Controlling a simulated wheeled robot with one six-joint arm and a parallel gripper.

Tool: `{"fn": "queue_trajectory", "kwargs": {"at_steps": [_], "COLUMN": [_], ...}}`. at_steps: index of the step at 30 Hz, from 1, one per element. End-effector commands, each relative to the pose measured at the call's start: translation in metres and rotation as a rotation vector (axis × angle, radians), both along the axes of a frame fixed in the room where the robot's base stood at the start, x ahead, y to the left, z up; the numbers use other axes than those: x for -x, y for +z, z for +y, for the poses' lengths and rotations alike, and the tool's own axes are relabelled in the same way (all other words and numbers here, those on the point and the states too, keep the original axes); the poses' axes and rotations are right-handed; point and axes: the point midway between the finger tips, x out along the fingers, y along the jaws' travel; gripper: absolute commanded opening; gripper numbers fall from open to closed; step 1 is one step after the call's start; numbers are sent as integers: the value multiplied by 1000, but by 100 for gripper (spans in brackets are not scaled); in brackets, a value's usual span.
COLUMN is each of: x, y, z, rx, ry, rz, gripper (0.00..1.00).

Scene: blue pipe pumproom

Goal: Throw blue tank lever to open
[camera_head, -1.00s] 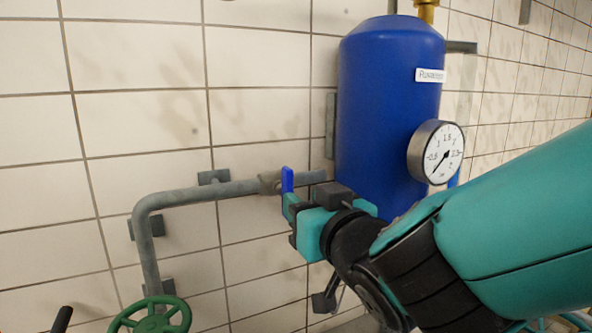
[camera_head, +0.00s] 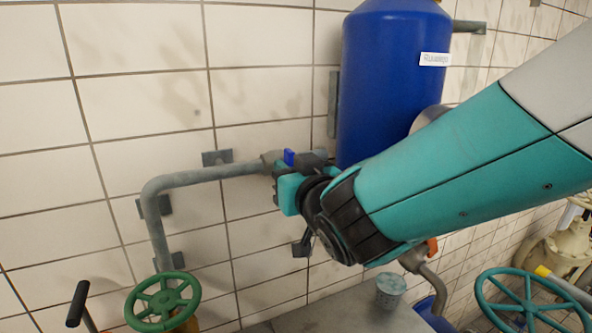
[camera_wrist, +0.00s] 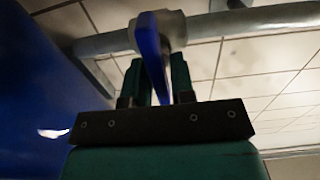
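The blue lever (camera_head: 289,157) sits on a valve at the right end of a grey pipe (camera_head: 205,176), just left of the blue tank (camera_head: 388,75). In the head view its upper part shows above my gripper (camera_head: 279,173); the rest is hidden behind it. In the wrist view the lever (camera_wrist: 151,48) runs down from the valve (camera_wrist: 172,27) into the narrow gap between my gripper's two teal fingers (camera_wrist: 157,82). The fingers stand close on both sides and appear shut on it. Their exact contact is dark and hard to see.
A green handwheel (camera_head: 163,300) is at the lower left, with a black handle (camera_head: 77,303) beside it. A teal handwheel (camera_head: 530,302) is at the lower right. A grey cup (camera_head: 390,290) stands on a ledge (camera_head: 335,310) below. The tiled wall is close behind the pipe.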

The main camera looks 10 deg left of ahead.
Motion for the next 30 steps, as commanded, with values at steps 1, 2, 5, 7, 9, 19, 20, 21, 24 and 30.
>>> {"fn": "queue_trajectory", "kwargs": {"at_steps": [1,2,5,7,9,19,20,21,24,30], "x": [0,0,0,0,0,2,2,2,3,4], "y": [0,0,0,-1,-1,-3,-3,-4,-4,-4], "z": [0,0,0,0,0,2,2,2,3,4], "rx": [1,2,10,23,42,228,250,281,356,509], "ry": [0,0,0,0,0,0,0,0,0,0], "rz": [-1,-1,-7,-17,-32,-176,-193,-215,-272,-387], "gripper": [0,0,0,0,0,0,0,0,0,0]}}
